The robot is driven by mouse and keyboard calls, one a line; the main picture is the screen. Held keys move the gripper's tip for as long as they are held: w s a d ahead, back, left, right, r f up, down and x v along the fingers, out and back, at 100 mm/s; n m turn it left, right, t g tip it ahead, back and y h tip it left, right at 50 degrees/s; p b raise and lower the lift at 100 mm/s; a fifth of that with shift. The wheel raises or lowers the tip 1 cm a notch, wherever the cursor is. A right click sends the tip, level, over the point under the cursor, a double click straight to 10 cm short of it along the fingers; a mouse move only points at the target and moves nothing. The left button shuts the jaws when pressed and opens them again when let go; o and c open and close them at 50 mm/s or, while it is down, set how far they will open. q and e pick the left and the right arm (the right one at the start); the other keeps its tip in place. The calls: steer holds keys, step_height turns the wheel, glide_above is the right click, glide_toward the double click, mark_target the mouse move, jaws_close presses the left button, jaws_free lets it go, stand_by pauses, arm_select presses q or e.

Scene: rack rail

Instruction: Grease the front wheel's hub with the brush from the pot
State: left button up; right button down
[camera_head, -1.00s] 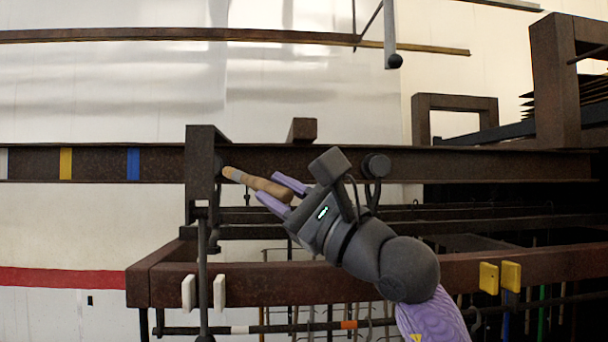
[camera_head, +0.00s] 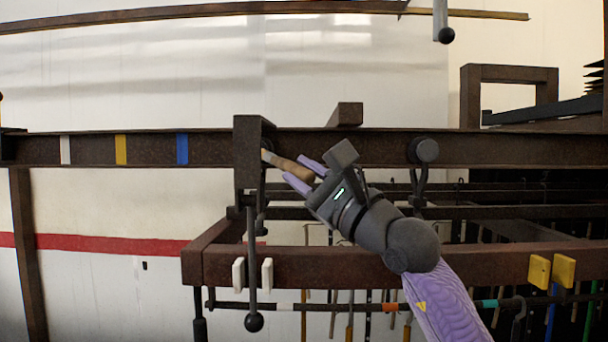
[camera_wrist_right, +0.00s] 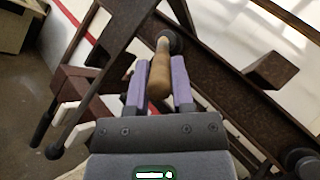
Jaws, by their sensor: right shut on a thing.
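My right gripper (camera_head: 295,168) is shut on the wooden handle of the brush (camera_head: 284,165). The brush points up and left, with its pale tip at the right side of a dark upright bracket (camera_head: 247,152) on the rail. In the right wrist view, the brush (camera_wrist_right: 160,76) sits between the purple fingers, and its tip overlaps a dark round hub (camera_wrist_right: 173,41). I cannot tell whether they touch. Another dark round wheel-like part (camera_head: 425,150) is on the rail farther right. I cannot tell which is the front wheel. The pot and my left gripper are not in view.
A long brown rail (camera_head: 380,147) crosses the view, with white, yellow and blue bands at left. A rod with a black ball (camera_head: 254,322) hangs below the bracket. A brown frame beam (camera_head: 330,268) runs below my right wrist. White pads (camera_head: 267,275) and yellow pads (camera_head: 563,271) sit on it.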

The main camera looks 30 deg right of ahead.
steer(key=shift+r, duration=0.15)
steer(key=shift+w+d+p, duration=0.35)
steer(key=shift+w, duration=0.15)
